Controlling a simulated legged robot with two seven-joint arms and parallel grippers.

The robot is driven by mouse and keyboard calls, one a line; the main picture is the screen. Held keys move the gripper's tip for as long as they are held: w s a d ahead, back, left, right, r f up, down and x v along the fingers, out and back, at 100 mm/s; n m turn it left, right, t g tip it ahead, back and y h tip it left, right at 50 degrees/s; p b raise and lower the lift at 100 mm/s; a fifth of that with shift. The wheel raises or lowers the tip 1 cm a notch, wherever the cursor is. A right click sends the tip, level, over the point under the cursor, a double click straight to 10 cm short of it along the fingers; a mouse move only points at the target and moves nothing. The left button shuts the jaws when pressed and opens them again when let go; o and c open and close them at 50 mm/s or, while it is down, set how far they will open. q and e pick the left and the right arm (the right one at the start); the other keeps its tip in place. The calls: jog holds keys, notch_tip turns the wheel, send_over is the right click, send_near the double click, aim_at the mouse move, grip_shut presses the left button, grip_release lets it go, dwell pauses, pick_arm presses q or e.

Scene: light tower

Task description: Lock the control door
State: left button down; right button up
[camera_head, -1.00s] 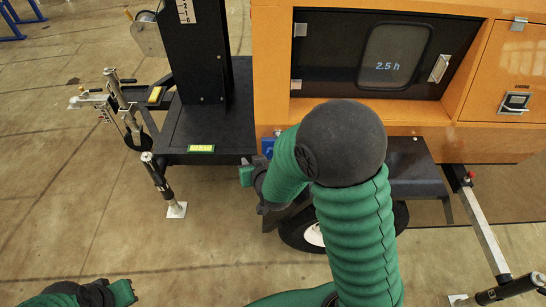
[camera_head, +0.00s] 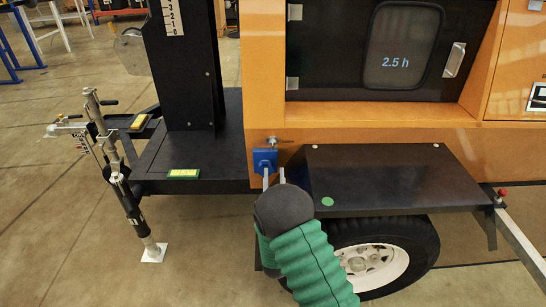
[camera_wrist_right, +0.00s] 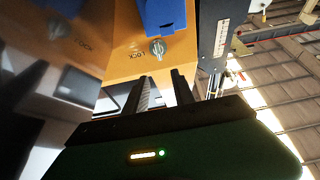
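The control door (camera_head: 335,50) is a black panel with a window reading "2.5 h" and a silver handle (camera_head: 454,60) at its right. It looks closed in its orange frame. A small metal latch key (camera_head: 272,142) sits on the orange body below the door. In the right wrist view the key (camera_wrist_right: 157,50) has "LOCK" printed beside it. A blue box (camera_head: 264,160) is right by the key. My right gripper (camera_head: 274,176) is just below the blue box, its fingers apart and empty, short of the key in the wrist view (camera_wrist_right: 163,82). My left gripper is out of view.
A black fender (camera_head: 390,180) over a wheel (camera_head: 375,262) lies right of my right gripper. A black platform (camera_head: 205,150) with a mast (camera_head: 187,70) is at the left. A jack and hitch (camera_head: 118,185) stand further left. The floor at front left is clear.

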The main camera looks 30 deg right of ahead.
aim_at(273, 147)
jog(key=b+x, duration=0.1)
jog(key=x, duration=0.2)
jog(key=f+x, duration=0.1)
jog(key=x, duration=0.2)
jog(key=w+f+b+x, duration=0.1)
jog(key=x, duration=0.2)
jog(key=shift+d+b, duration=0.1)
jog(key=shift+b, duration=0.25)
jog(key=shift+w+d+r, duration=0.2)
jog(key=shift+w+d, duration=0.1)
jog(key=shift+w, duration=0.1)
grip_shut()
